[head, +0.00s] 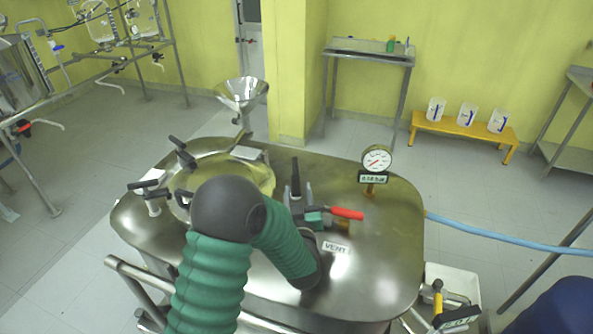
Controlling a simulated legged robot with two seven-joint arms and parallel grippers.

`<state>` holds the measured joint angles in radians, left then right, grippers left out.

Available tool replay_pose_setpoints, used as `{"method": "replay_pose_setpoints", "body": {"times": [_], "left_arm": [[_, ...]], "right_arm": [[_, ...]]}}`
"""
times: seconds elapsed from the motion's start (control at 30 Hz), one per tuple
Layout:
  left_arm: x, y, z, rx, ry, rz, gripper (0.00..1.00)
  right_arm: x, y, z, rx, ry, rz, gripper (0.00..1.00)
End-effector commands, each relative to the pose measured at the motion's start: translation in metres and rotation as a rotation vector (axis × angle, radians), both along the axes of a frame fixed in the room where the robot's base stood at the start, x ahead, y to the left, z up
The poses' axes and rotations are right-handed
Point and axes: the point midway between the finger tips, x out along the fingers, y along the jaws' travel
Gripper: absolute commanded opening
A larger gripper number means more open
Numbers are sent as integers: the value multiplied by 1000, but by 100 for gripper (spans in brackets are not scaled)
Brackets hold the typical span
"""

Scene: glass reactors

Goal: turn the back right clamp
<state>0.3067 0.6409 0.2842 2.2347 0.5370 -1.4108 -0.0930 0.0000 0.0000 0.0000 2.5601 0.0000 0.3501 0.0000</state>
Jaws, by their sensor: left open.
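The rounded steel vessel top (390,285) carries a round yellowish lid (262,172) on its left part. Black-handled clamps show at the lid's left edge, one farther back (181,150) and one nearer (150,188). A dark upright handle-like piece (295,177) stands right of the lid; I cannot tell for sure if it is the back right clamp. My left gripper (299,199) is open by its base, partly hidden by my arm, and contact is unclear. My green-sleeved left arm hides the lid's front and right. My right gripper is not in view.
A red-handled valve (346,213) and VENT label (336,247) sit just right of the gripper. A pressure gauge (376,160) rises at the back right. A steel funnel (241,93) stands behind the lid. A blue hose (505,238) runs right.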

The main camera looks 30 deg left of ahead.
Motion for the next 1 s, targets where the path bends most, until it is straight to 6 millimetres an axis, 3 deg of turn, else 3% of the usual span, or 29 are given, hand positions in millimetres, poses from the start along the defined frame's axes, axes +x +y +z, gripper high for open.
{"method": "replay_pose_setpoints", "body": {"times": [0.2, 0.4, 0.73, 1.0], "left_arm": [[45, 33, 1, 0, -2, 0, 41], [74, 52, 0, 0, -2, -1, 41], [80, 57, 1, 1, -1, -2, 41], [80, 56, 1, 0, 0, -2, 8]], "right_arm": [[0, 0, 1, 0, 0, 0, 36], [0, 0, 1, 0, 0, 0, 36], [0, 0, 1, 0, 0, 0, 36], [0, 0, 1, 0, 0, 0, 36]]}}
